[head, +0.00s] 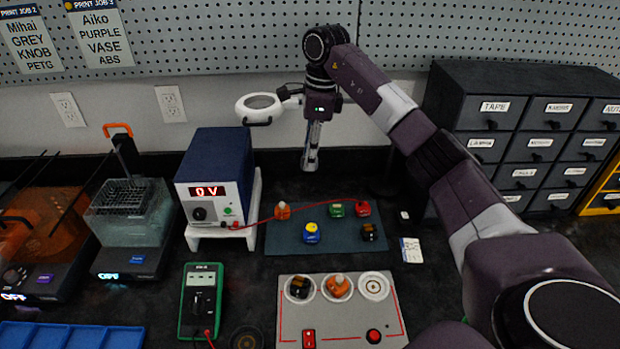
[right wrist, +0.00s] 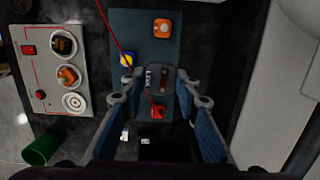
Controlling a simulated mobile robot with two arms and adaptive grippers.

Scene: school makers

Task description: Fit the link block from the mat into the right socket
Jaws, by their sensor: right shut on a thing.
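In the head view I cannot make the block out. The socket board (head: 290,335) has three round sockets in a row. A black block (head: 299,287) sits in the left one and an orange block (head: 338,286) in the middle one. The right socket (head: 374,286) is empty and shows rings. The blue-grey mat (head: 285,243) holds several other blocks. My left gripper is not in view.
A power supply (head: 215,180) reading 0 V stands left of the mat. A red wire (head: 300,212) runs from it across the mat to a red block (head: 363,208). A green multimeter (head: 201,300) lies left of the board. A magnifier (head: 260,108) stands behind; drawers (head: 490,110) stand at right.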

